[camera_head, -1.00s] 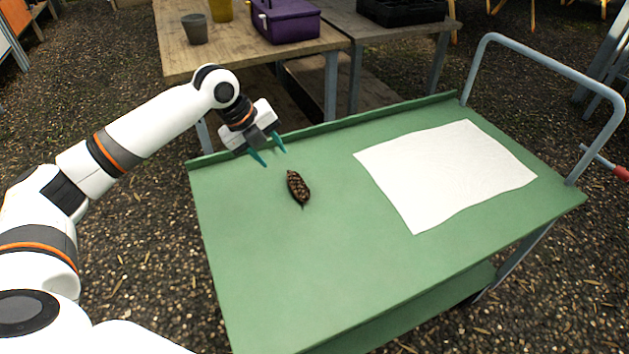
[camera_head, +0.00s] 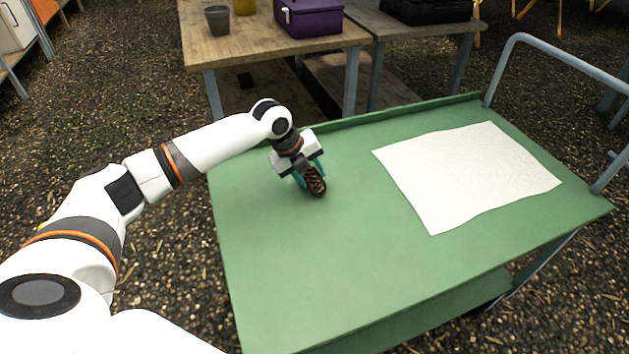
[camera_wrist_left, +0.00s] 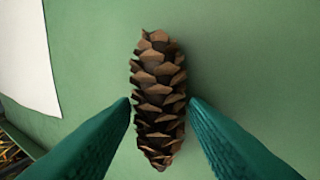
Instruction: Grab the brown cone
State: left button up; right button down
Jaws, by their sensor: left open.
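The brown cone (camera_head: 315,182) lies on the green cart top, partly hidden behind my left gripper in the head view. In the left wrist view the cone (camera_wrist_left: 159,98) stands lengthwise in the middle of the picture. My left gripper (camera_head: 309,178) is open, with its teal fingertips (camera_wrist_left: 160,103) on either side of the cone's lower half. The fingertips are very close to the cone's sides; I cannot tell whether they touch it. My right gripper is not in view.
A white sheet (camera_head: 466,174) lies on the right part of the green cart (camera_head: 330,270). The cart has a raised back edge and a grey handle (camera_head: 568,56) at right. Behind stands a wooden table (camera_head: 260,50) with a grey cup (camera_head: 217,19) and a purple box (camera_head: 309,19).

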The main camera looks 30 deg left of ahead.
pick_arm(q)
jog(key=c, duration=0.6)
jog(key=shift+c, duration=0.2)
